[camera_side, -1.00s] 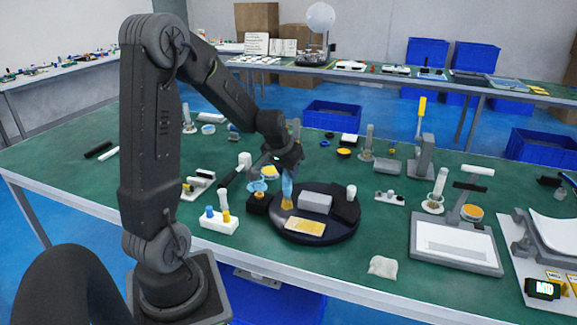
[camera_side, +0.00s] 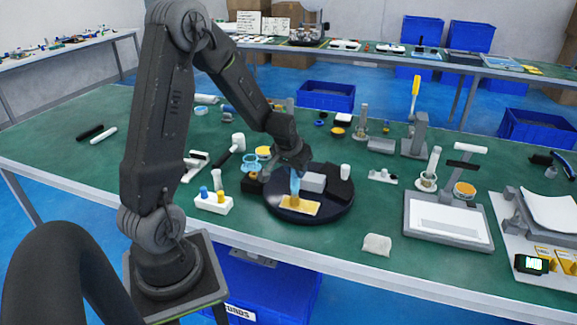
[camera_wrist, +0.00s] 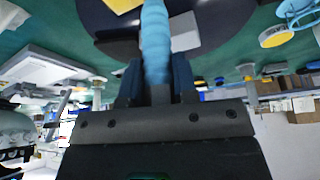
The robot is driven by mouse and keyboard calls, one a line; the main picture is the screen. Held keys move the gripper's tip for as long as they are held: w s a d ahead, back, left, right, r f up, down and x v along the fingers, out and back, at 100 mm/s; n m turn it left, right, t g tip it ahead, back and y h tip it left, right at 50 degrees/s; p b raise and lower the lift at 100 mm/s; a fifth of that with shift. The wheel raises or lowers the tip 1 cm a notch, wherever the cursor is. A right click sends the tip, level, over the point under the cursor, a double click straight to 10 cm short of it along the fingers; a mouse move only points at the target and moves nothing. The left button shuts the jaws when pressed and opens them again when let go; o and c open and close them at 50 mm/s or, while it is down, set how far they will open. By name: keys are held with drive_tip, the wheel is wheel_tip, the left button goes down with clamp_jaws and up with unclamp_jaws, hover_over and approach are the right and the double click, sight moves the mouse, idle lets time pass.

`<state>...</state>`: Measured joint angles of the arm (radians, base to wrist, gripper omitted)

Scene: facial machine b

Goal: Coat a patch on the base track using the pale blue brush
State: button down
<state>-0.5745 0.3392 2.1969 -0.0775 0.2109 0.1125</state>
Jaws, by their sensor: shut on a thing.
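The pale blue brush (camera_side: 295,185) points down from my gripper (camera_side: 293,166), its yellowish bristles lowest. My gripper is shut on its handle, which also shows between the fingers in the wrist view (camera_wrist: 155,42). The bristle end is at the left part of a flat yellow rectangle (camera_side: 305,208) on a dark round base (camera_side: 335,212). Whether the bristles touch it is hard to tell. The yellow rectangle's corner shows at the top of the wrist view (camera_wrist: 122,5). I cannot make out a separate track. The bristle tips are out of the wrist view.
A grey block (camera_side: 314,182) and a white cylinder (camera_side: 345,171) stand on or by the round base, close to the brush. A white holder (camera_side: 214,204) with blue and yellow tops is at left. A pale cloth (camera_side: 376,244) lies in front.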

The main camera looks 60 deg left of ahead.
drive_tip(key=shift+s, duration=0.1)
drive_tip(key=s+a, duration=0.3)
wheel_tip(320, 180, up, 8)
drive_tip(key=shift+w, duration=0.15)
idle(1.4)
drive_tip(key=shift+d, duration=0.15)
